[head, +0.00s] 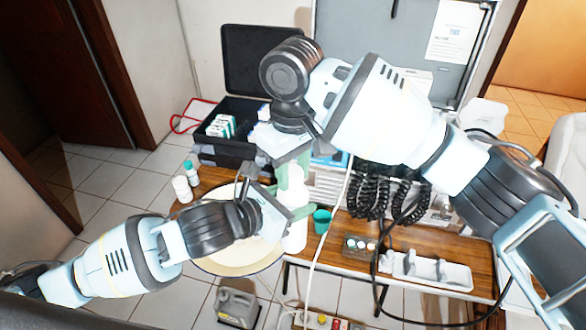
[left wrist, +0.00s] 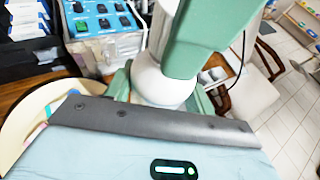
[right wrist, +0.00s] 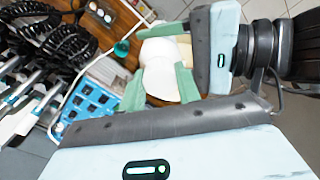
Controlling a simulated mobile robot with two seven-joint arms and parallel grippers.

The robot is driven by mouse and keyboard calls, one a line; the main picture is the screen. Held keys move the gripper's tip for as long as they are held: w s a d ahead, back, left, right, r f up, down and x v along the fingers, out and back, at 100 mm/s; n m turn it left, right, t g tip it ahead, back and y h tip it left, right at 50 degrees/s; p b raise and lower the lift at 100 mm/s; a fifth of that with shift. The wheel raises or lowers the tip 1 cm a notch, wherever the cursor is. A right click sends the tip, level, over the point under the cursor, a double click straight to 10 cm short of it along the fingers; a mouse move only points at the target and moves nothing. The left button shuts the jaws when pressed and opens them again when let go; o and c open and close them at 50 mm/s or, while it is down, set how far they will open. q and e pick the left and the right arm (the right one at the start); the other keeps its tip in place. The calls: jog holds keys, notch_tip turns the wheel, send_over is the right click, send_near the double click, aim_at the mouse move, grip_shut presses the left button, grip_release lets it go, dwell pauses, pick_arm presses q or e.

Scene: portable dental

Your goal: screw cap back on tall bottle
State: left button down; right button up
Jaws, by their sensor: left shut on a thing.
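The tall white bottle (head: 294,236) stands upright over the right side of the round cream tray in the head view. My left gripper (head: 293,205) is shut around its upper part; the bottle also shows between green fingers in the left wrist view (left wrist: 160,86). My right gripper (head: 292,172) points down directly above, its green fingers on either side of something white at the bottle's top. In the right wrist view this white shape (right wrist: 162,80) fills the space between the fingers. I cannot make out the cap separately, nor whether the right fingers press on it.
A round cream tray (head: 228,262) lies on the wooden table. A teal cup (head: 321,221) is close right of the tall bottle. Coiled black hoses (head: 375,190) hang further right. An open black case (head: 222,140) is behind.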

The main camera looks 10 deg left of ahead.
jog(key=o, duration=0.5)
jog(key=shift+r, duration=0.1)
notch_tip(320, 180, up, 12)
jog(key=shift+f, duration=0.1)
dwell(0.8)
